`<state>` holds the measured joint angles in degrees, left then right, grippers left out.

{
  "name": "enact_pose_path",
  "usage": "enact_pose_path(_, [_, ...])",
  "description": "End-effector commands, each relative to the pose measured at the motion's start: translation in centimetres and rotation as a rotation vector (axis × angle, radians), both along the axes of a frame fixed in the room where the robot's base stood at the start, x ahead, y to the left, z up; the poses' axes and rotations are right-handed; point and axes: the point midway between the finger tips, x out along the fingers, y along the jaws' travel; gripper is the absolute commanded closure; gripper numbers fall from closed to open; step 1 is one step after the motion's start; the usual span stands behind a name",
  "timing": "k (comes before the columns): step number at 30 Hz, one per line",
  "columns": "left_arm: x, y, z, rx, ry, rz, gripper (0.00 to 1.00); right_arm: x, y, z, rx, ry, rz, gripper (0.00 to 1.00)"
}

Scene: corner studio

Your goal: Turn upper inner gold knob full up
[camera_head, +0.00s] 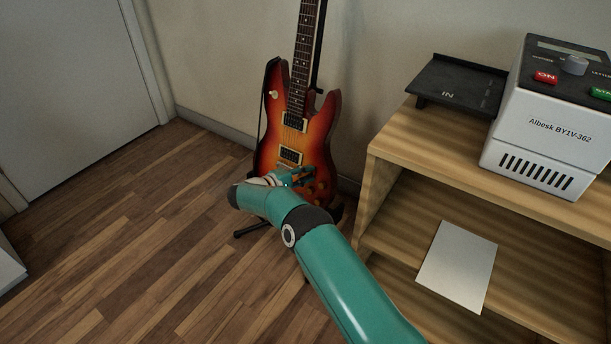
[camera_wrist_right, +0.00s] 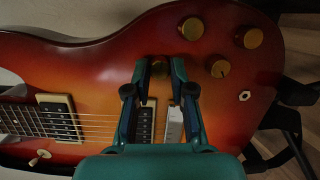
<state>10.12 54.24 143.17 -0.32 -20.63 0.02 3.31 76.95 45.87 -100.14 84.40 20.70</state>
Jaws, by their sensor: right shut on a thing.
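The sunburst electric guitar (camera_head: 318,128) stands upright against the wall in the head view. In the right wrist view its body (camera_wrist_right: 85,65) lies sideways, neck to the left. The upper inner gold knob (camera_wrist_right: 158,67) sits between my right fingertips (camera_wrist_right: 159,70), which are shut on it and partly hide it; its pointer cannot be read. The other gold knobs show apart from the fingers: one above (camera_wrist_right: 192,28), one at the upper right (camera_wrist_right: 249,38) and one to the right (camera_wrist_right: 218,68). In the head view my right gripper (camera_head: 303,178) reaches the guitar's lower body. My left gripper is not in view.
A wooden shelf (camera_head: 385,145) stands to the right. It carries a white amplifier-like box (camera_head: 540,130) with red and green buttons and a black flat device (camera_head: 450,85) marked IN. A white sheet (camera_head: 458,265) lies on its lower board. The wooden floor (camera_head: 130,240) at left is clear.

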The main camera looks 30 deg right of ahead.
Motion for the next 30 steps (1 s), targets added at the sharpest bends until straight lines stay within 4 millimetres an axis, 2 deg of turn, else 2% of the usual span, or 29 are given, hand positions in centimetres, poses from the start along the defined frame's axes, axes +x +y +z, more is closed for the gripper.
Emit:
enact_pose_path(18, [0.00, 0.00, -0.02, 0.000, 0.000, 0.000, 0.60, -0.48, -0.26, -0.19, 0.194, -0.486, -0.141, 1.00])
enact_pose_path(30, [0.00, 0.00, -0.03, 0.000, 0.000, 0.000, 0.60, -0.57, -0.30, -0.32, 0.251, -0.633, -0.182, 1.00])
